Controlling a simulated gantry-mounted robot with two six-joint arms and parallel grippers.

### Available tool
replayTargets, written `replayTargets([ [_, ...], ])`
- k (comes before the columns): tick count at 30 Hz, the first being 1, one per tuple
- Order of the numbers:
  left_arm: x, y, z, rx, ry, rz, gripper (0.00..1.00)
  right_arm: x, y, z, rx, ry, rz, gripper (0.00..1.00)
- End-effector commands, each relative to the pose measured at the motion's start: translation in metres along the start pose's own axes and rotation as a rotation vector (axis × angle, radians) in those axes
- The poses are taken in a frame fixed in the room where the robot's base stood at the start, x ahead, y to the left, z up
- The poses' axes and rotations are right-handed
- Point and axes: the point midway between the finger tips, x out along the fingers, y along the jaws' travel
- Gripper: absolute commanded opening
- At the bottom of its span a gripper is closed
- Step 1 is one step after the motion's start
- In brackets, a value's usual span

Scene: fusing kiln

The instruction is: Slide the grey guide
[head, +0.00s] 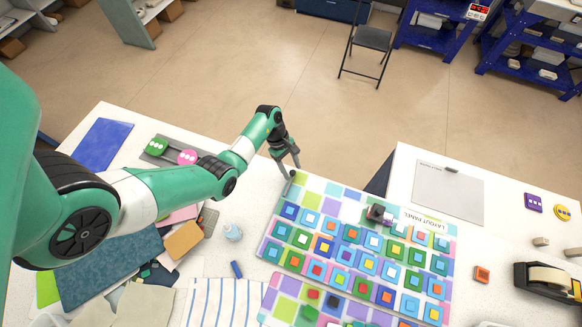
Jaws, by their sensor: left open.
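My left gripper (289,168) points down at the upper left corner of the layout panel (317,190). Its jaws are open, and I see nothing held between them. A small dark grey block with a knob (378,213) sits on the panel's upper edge, right of the gripper and apart from it. It may be the grey guide; I cannot tell for sure. The panel carries rows of coloured square tiles (326,246). My right gripper does not show.
A grey strip with green (156,146) and pink (187,157) pieces lies at the left. A grey board (448,195) and a tape dispenser (548,281) are on the right.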

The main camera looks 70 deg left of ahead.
Motion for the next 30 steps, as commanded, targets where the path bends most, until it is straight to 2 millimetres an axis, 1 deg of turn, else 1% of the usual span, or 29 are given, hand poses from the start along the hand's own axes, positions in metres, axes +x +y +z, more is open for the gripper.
replayTargets([
  [2,-0.006,0.001,0.000,0.000,0.001,0.003,0.59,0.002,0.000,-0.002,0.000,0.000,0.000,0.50],
  [5,-0.023,0.001,0.000,-0.001,0.001,0.005,0.59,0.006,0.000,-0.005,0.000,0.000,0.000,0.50],
  [12,-0.080,0.001,0.000,-0.001,0.001,0.005,0.59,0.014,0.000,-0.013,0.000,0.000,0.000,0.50],
  [16,-0.103,0.001,0.000,0.001,0.000,0.004,0.59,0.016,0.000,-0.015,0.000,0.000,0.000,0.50],
  [18,-0.110,0.000,0.000,0.000,0.000,0.002,0.59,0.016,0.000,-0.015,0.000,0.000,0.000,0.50],
  [21,-0.116,0.000,0.000,0.000,0.000,0.001,0.59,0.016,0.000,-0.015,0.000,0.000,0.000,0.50],
  [30,-0.116,0.000,0.000,0.000,0.000,0.000,0.59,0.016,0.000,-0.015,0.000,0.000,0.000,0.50],
])
